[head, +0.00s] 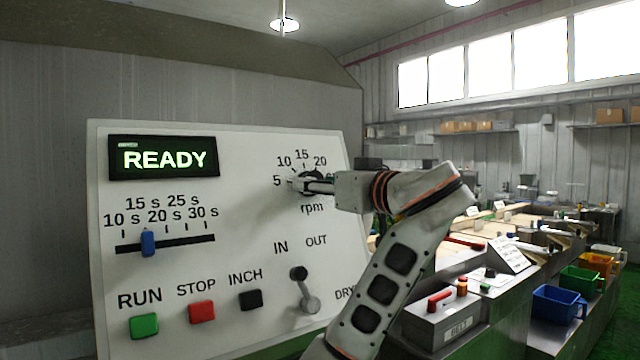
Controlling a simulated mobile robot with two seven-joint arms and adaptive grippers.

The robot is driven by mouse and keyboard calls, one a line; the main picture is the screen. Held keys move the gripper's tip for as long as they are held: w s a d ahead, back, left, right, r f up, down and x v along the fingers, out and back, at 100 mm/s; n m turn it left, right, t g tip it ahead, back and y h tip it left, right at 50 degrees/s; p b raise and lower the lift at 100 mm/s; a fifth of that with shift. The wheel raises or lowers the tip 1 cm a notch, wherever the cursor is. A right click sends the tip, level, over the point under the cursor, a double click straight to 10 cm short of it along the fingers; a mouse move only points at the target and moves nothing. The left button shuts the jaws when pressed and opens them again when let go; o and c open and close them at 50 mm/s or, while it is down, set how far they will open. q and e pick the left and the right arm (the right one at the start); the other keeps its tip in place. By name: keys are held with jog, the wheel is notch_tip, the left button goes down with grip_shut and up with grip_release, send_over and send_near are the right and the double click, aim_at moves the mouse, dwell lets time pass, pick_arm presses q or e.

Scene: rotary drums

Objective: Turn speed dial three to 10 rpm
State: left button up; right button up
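A white control panel (250,240) fills the left and middle of the head view. Its rpm dial (314,175) is dark, with the marks 5, 10, 15 and 20 around it. No number three shows on the panel. My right gripper (300,185) reaches in from the right, with its fingers at the dial. They cover most of it, so its pointer is hidden. I cannot tell whether the fingers grip the dial or only touch it. My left gripper is not in view.
The panel also holds a READY display (163,158), a blue slider (148,243), green (144,326), red (201,311) and black (250,299) buttons, and an IN/OUT lever (304,288) below the dial. Benches with coloured bins (557,305) stand to the right.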

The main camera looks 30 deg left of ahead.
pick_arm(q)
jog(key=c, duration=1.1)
pick_arm(e)
jog(key=shift+r, duration=0.1)
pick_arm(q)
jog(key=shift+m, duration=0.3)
pick_arm(e)
jog(key=shift+w+a, duration=0.1)
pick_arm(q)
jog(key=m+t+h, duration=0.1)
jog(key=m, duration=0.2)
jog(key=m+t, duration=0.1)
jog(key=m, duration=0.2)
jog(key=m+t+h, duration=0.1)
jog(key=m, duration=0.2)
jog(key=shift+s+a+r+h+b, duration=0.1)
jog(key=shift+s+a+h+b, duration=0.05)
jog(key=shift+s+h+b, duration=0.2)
pick_arm(e)
jog(key=shift+w+a+r, duration=0.15)
jog(key=shift+w+r, duration=0.05)
jog(key=shift+w, duration=0.1)
jog(key=shift+s+f, duration=0.1)
